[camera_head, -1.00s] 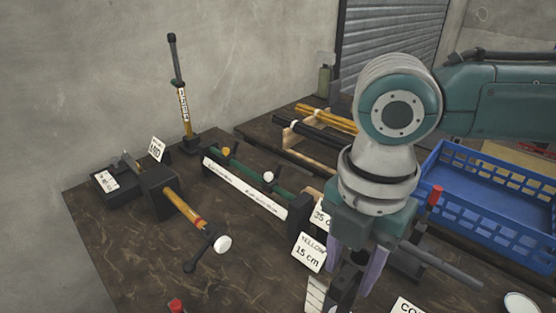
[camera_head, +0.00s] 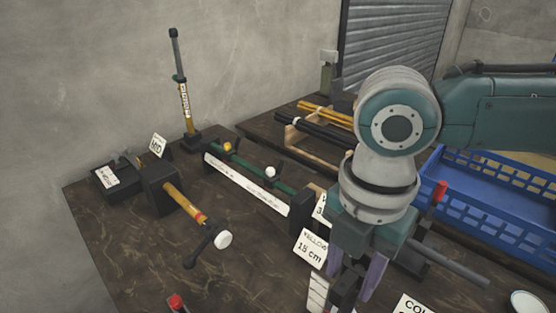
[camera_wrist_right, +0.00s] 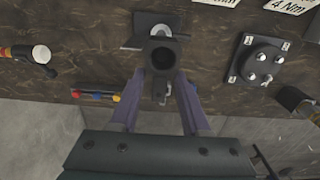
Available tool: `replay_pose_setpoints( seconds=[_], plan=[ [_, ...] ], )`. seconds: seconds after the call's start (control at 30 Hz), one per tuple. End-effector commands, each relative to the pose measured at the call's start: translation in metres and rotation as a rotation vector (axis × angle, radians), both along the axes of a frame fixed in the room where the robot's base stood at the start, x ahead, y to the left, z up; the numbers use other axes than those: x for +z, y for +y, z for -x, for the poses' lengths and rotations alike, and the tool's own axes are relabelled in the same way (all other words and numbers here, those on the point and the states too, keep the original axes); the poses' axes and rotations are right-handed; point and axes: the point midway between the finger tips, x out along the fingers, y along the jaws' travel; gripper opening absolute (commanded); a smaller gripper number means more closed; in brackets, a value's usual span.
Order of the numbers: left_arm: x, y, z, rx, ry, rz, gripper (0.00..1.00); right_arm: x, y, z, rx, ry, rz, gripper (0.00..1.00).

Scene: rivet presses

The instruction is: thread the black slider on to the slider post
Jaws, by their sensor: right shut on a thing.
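My right gripper (camera_head: 356,278) points down near the front of the bench. It is shut on the black slider (camera_head: 345,290), a dark block between the purple-grey fingers. In the right wrist view the slider (camera_wrist_right: 163,54) shows as a black ring with a dark hole, between the fingertips. Behind it is a black plate or base (camera_wrist_right: 135,42) with a round grey top (camera_wrist_right: 161,30), possibly the slider post. A white marked strip (camera_head: 317,294) stands beside the gripper in the head view. I cannot tell whether the slider is around the post. My left gripper is not in view.
A "YELLOW 15 cm" card (camera_head: 311,249) stands left of the gripper. A green rail with a white scale (camera_head: 245,184) and a black press with an orange handle (camera_head: 160,190) lie further left. A blue crate (camera_head: 490,215) is at right. The wrist view shows a black flanged fixture (camera_wrist_right: 259,62).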

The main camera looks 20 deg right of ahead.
Motion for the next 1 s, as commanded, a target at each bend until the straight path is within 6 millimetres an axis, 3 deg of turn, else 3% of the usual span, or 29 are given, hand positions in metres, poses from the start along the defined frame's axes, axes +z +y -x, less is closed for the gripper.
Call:
replay_pose_setpoints(
  seconds=[1.0],
  plan=[
    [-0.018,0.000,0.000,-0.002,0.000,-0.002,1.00,-0.027,0.000,0.000,-0.001,0.000,-0.001,0.00]
  ],
)
